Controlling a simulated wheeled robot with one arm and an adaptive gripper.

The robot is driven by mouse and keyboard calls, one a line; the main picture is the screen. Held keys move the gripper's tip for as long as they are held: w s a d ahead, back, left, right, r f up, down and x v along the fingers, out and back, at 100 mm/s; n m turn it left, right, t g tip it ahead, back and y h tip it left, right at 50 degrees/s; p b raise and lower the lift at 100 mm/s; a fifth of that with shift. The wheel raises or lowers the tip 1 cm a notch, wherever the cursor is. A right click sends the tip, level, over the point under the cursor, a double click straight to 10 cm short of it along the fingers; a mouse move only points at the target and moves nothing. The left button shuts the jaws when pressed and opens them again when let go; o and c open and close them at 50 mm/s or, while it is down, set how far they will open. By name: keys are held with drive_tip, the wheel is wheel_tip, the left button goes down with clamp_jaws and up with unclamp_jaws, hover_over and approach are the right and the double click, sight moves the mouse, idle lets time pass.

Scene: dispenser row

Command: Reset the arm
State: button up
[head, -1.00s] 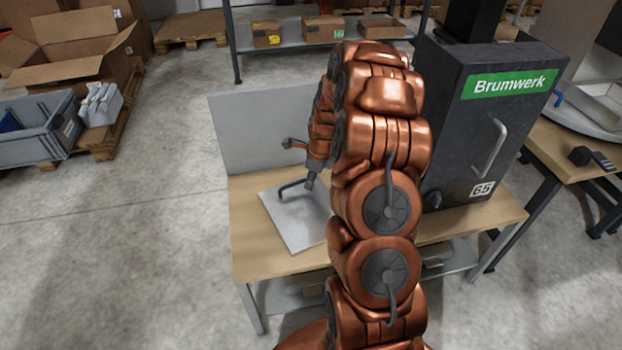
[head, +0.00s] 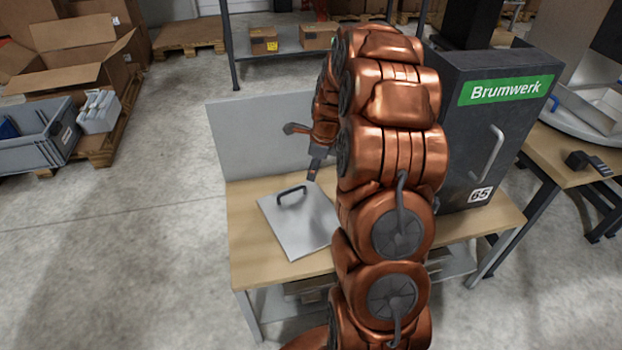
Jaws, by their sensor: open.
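A flat grey metal plate (head: 300,228) with a dark arched handle (head: 291,194) lies on the left part of the wooden workbench (head: 243,225). My gripper (head: 301,152) is open and empty, with its fingers spread wide. It is just above and behind the handle in the picture, and its lower finger appears apart from it. My copper-coloured arm hides the middle of the bench and part of the plate's right side.
A dark Brumwerk cabinet (head: 473,140) marked 65 stands on the bench at right. A grey panel (head: 255,140) rises at the back. A shelf with cardboard boxes (head: 263,40) is behind. Grey crate (head: 35,140) and open carton (head: 75,55) lie left; floor between is clear.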

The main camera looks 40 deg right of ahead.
drive_tip(key=s+a+r+n+g+p, duration=0.1)
drive_tip(key=s+a+r+n+p, duration=0.4)
drive_tip(key=r, duration=0.4)
drive_tip(key=s+a+r+n+p, duration=0.4)
drive_tip(key=a+r, duration=0.3)
drive_tip(key=r, duration=0.1)
drive_tip(key=s+a+r+n+g+p, duration=0.1)
drive_tip(key=s+a+r+n+p, duration=0.4)
drive_tip(key=r, duration=0.4)
drive_tip(key=s+a+r+n+g+p, duration=0.1)
drive_tip(key=s+a+r+n+p, duration=0.3)
drive_tip(key=s, duration=0.6)
drive_tip(key=s+a+r+n+h+p, duration=0.1)
drive_tip(key=s+a+r+n+p, duration=0.3)
drive_tip(key=s+r+n+p, duration=0.5)
drive_tip(key=shift+s+r+n+g, duration=0.4)
drive_tip(key=shift+r+n, duration=0.2)
drive_tip(key=shift+r, duration=0.15)
